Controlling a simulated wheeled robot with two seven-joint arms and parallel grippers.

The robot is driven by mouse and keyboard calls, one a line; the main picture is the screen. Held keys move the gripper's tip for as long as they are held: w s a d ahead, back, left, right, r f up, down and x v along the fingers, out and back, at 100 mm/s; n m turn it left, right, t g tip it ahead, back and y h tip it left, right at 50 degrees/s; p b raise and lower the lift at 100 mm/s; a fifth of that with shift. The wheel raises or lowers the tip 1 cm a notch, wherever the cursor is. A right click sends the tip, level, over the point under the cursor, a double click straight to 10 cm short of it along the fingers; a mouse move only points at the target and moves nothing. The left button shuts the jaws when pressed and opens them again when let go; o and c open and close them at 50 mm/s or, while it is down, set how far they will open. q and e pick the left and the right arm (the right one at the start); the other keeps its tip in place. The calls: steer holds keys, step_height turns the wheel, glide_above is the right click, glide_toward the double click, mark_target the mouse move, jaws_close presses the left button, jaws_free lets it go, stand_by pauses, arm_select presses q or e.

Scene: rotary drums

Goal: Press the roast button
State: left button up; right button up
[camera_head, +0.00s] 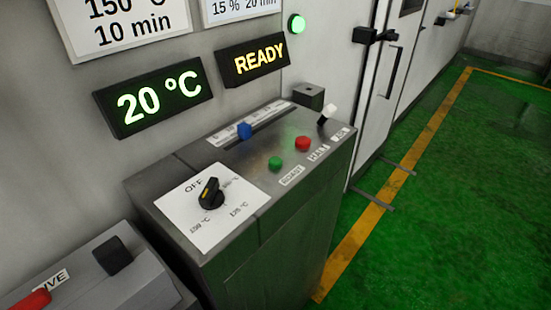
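A green button (275,163) sits on the sloped top of a grey control console (285,215), behind a small label that appears to read ROAST (291,176). A red button (303,144) is to its right, by a label that seems to read HALT (318,152). A black rotary knob (210,193) on a white dial plate is to the left, near the word OFF. A green-lettered display (157,95) reads 20 °C and a yellow-lettered display (253,59) reads READY. Neither gripper shows in the head view.
A blue knob (244,131) on a scale strip and a white-tipped lever (327,114) are also on the console. A second box with a red handle (31,301) is at lower left. A green lamp (297,24) glows above. Green floor (450,200) at right is clear.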

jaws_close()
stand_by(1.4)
